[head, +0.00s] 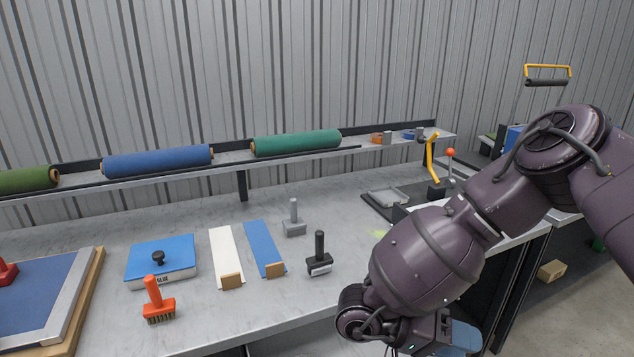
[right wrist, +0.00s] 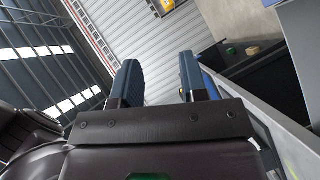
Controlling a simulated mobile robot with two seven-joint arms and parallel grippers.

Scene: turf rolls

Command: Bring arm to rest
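My right arm (head: 430,245) comes in from the right of the head view and bends down in front of the bench's right part. My right gripper (head: 458,338) is partly seen at the bottom edge there. In the right wrist view its two blue-padded fingers (right wrist: 160,78) stand apart with nothing between them. It is open and empty, and the wrist view looks past it to the wall and the roof windows. My left arm and left gripper are in neither view.
A grey workbench (head: 210,315) carries a blue block (head: 180,262), a red-handled brush (head: 158,303), white and blue strips (head: 263,248) and a black-handled tool (head: 319,258). Green and blue rolls (head: 158,160) lie on the shelf behind. Floor shows at the lower right.

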